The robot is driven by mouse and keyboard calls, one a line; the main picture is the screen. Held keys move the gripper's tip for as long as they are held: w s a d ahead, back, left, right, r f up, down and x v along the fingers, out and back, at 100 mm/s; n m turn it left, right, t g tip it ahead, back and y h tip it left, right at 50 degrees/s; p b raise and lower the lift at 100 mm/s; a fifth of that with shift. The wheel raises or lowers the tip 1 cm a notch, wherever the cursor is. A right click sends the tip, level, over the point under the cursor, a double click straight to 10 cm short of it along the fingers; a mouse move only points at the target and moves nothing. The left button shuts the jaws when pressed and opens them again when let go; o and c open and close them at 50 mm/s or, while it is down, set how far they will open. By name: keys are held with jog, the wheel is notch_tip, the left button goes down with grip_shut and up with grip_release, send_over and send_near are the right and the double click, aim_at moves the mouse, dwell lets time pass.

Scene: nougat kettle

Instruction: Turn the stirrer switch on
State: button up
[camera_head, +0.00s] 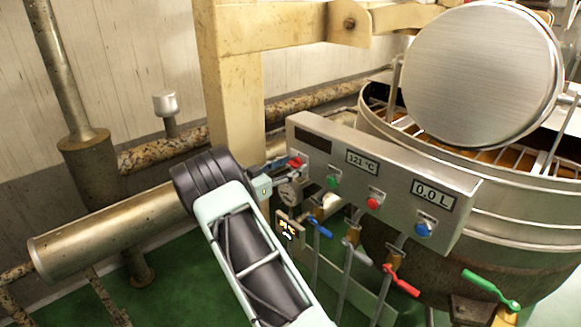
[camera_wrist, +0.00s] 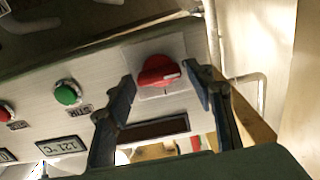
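A red rotary switch (camera_wrist: 158,71) with a pale mark on its handle sits on a light square plate on the metal control panel (camera_wrist: 110,70). It also shows in the head view (camera_head: 296,161), at the panel's left end. My gripper (camera_wrist: 161,78) is open, with one dark finger on each side of the red switch; I cannot tell whether either touches it. In the head view, my gripper (camera_head: 272,181) is at the panel's left end, its fingers small and partly hidden. A green button (camera_wrist: 67,93) sits beside the switch, with a small label I cannot read surely.
A red button (camera_head: 373,203) and a blue button (camera_head: 423,229) sit further right on the panel. Valves with blue, red (camera_head: 401,281) and green (camera_head: 490,288) handles are below. The kettle (camera_head: 530,205) stands behind; a pipe (camera_head: 120,222) runs left.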

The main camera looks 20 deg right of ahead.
jog(key=c, duration=0.9)
jog(key=shift+o, duration=0.2)
jog(key=shift+f+b, duration=0.1)
jog(key=shift+b, duration=0.2)
jog(key=shift+f+m+b, duration=0.15)
jog(key=shift+m+b, duration=0.85)
jog(key=m+b, duration=0.4)
jog(key=shift+s+f+m+b, duration=0.1)
jog(key=shift+s+m+b, duration=0.05)
jog(key=shift+m+b, duration=0.2)
jog(key=m+b, duration=1.1)
jog(key=b, duration=0.1)
jog(key=shift+m+b, duration=0.25)
jog(key=shift+b, duration=0.05)
